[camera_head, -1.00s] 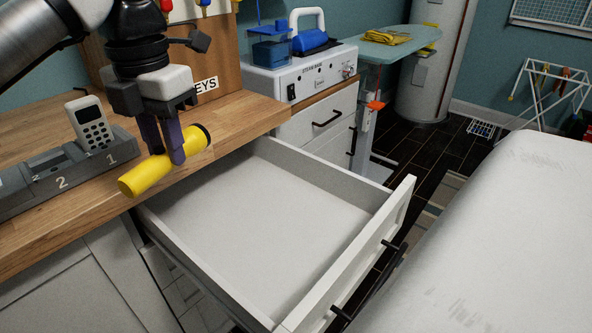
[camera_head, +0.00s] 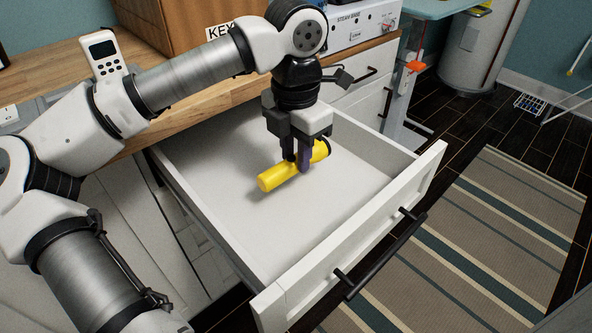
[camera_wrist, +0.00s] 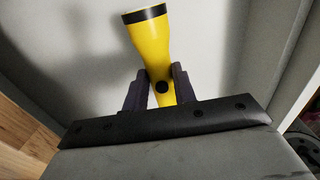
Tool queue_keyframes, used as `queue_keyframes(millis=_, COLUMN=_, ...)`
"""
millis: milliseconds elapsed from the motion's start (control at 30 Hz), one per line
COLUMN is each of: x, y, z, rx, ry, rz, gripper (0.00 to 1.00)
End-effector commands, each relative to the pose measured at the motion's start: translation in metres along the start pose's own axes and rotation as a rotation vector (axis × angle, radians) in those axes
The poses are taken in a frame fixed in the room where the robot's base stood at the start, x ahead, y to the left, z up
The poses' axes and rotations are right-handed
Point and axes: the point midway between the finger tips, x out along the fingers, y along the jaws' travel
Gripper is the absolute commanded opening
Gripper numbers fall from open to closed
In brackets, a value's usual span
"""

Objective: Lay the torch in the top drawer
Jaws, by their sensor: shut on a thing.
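The yellow torch (camera_head: 279,176) with a black end is held between the fingers of my gripper (camera_head: 303,163), which is shut on it. The torch lies across the fingers, over the inside of the open top drawer (camera_head: 235,245). The drawer is white, pulled well out, and empty apart from the torch and gripper over it. In the wrist view the torch (camera_wrist: 150,45) sticks out beyond the fingers (camera_wrist: 160,90), with the pale drawer interior behind it. I cannot tell whether the torch touches the drawer floor.
The wooden counter (camera_head: 185,108) is above and behind the drawer, with a handheld device (camera_head: 104,52) on it. The drawer front (camera_head: 350,255) has a black handle (camera_head: 382,255). A striped rug (camera_head: 480,235) lies on the dark floor at the right.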

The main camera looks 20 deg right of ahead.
Motion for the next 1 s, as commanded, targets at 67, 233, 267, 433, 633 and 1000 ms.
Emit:
queue_keyframes(millis=67, x=0.004, y=0.000, z=0.000, rx=0.000, ry=-0.001, rz=0.000, gripper=0.00)
queue_keyframes(millis=233, x=0.025, y=0.000, z=0.000, rx=0.000, ry=0.000, rz=-0.002, gripper=0.00)
queue_keyframes(millis=267, x=0.030, y=0.000, z=0.000, rx=0.000, ry=0.000, rz=-0.002, gripper=0.00)
queue_keyframes(millis=433, x=0.045, y=0.000, z=0.000, rx=0.000, ry=-0.001, rz=0.000, gripper=0.00)
queue_keyframes(millis=633, x=0.045, y=0.000, z=0.000, rx=-0.001, ry=-0.001, rz=0.001, gripper=0.00)
queue_keyframes(millis=1000, x=0.048, y=0.000, z=0.000, rx=0.000, ry=-0.001, rz=0.000, gripper=0.49)
